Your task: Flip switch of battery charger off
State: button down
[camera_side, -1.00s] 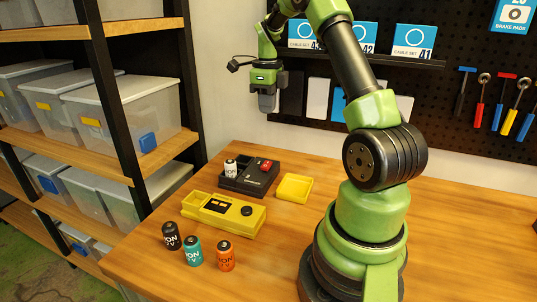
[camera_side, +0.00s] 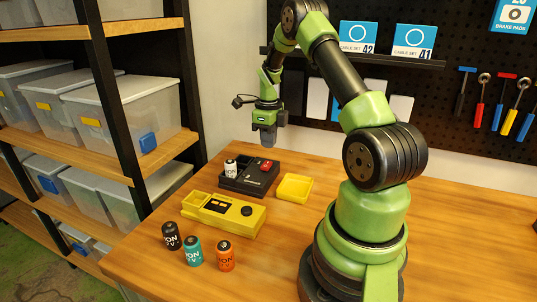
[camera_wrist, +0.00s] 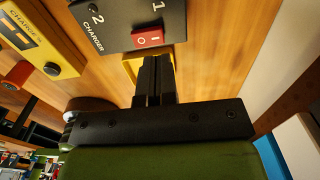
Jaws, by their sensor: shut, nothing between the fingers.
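The black battery charger (camera_side: 240,180) sits on the wooden table, with a white battery (camera_side: 231,168) standing in its left part. Its red rocker switch (camera_side: 267,166) is at the right end of its top. In the wrist view the switch (camera_wrist: 148,38) shows the marks O and I; which side is pressed I cannot tell. My gripper (camera_side: 268,142) is shut and empty, pointing down above the switch end of the charger, apart from it. In the wrist view the closed fingers (camera_wrist: 155,65) appear just below the switch.
A yellow device (camera_side: 230,214) lies in front of the charger, and a yellow cover (camera_side: 295,188) lies to its right. Black (camera_side: 171,236), teal (camera_side: 193,251) and orange (camera_side: 225,255) batteries stand at the front. A shelf rack (camera_side: 115,110) stands at the left.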

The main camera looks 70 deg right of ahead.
aim_at(267, 164)
jog(key=shift+f, duration=2.3)
jog(key=shift+f, duration=0.2)
jog(key=shift+a, duration=0.1)
jog(key=shift+a+r, duration=0.4)
jog(key=shift+a, duration=0.2)
notch_tip(267, 164, up, 14)
jog(key=d, duration=0.2)
jog(key=shift+d, duration=0.2)
